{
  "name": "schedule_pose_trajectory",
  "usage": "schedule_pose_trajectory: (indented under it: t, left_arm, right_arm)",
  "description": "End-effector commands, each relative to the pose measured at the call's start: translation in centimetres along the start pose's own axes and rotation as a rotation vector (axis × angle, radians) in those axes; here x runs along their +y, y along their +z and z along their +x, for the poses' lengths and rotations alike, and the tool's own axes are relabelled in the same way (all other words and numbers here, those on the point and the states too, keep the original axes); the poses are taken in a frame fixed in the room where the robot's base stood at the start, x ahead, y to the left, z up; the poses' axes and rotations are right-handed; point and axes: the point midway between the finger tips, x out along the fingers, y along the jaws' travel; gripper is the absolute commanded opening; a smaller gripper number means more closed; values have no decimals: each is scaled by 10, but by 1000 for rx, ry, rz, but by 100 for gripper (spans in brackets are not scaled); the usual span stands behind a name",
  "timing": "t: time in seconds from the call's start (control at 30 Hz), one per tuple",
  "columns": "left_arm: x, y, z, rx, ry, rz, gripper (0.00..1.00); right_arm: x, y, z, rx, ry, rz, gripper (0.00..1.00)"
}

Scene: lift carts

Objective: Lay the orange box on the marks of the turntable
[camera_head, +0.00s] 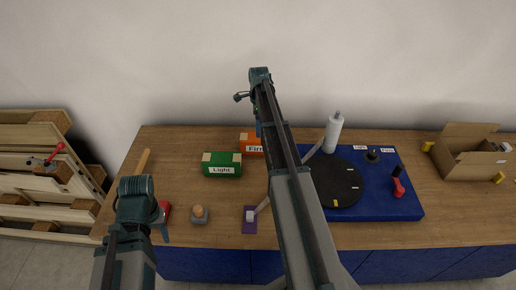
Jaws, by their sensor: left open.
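The orange box (247,138) with a white label lies near the back of the table, just right of the green box; my right arm covers its right part. The turntable (338,180) is a black disc on a blue base (391,210), with white marks and a yellow mark near its rim. My right arm hides its left edge.
The green box (222,170) is labelled Light. A red object (165,208), a small grey block with a round knob (199,212) and a purple plate (250,222) line the front. A white cylinder (333,132) stands behind the turntable. An open carton (468,152) is at right, pallets (45,180) left.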

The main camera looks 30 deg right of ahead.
Motion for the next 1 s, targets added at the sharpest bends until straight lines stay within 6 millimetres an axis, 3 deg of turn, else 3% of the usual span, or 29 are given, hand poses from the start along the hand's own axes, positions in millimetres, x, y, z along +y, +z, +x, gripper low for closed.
schedule_pose_trajectory:
  t: [0.03, 0.3, 0.67, 1.0]
  left_arm:
    - [2, -1, 16, 0, 0, 0, 50]
    - [5, -3, 51, 0, 0, -1, 50]
    - [6, -3, 58, 0, 0, -1, 50]
    - [9, -6, 96, 0, 0, -1, 50]
  right_arm:
    - [0, 0, 16, 0, 0, -1, 100]
    - [0, 0, 51, 0, 0, -1, 100]
    - [0, 1, 58, 0, 0, -1, 100]
    - [2, 3, 96, 0, 0, -2, 100]
